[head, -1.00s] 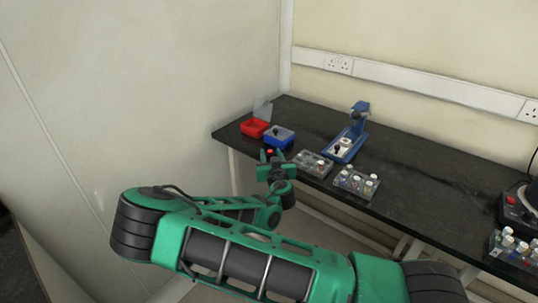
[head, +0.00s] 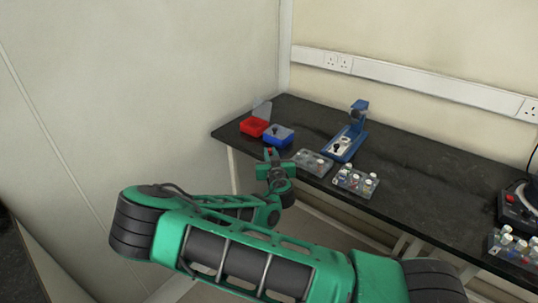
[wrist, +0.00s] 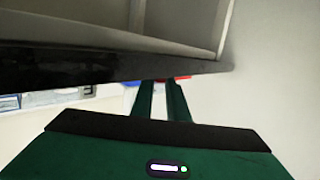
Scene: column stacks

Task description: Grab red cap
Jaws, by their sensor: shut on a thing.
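The red cap (head: 269,150) shows as a small red spot at the tips of my gripper (head: 271,155) in the head view, near the table's front edge. My gripper's fingers are close together on it. In the wrist view, my gripper (wrist: 160,86) shows its two green fingers nearly parallel with a narrow gap. A bit of red is visible by the fingertips there, but I cannot tell whether it is the cap or the red box. Most of the cap is hidden by the fingers.
A red box (head: 254,127) and a blue box (head: 279,139) stand just behind my gripper. Racks (head: 314,163) with small vials lie to the right, and a blue stand (head: 347,145) is behind them. A wall is close on the left.

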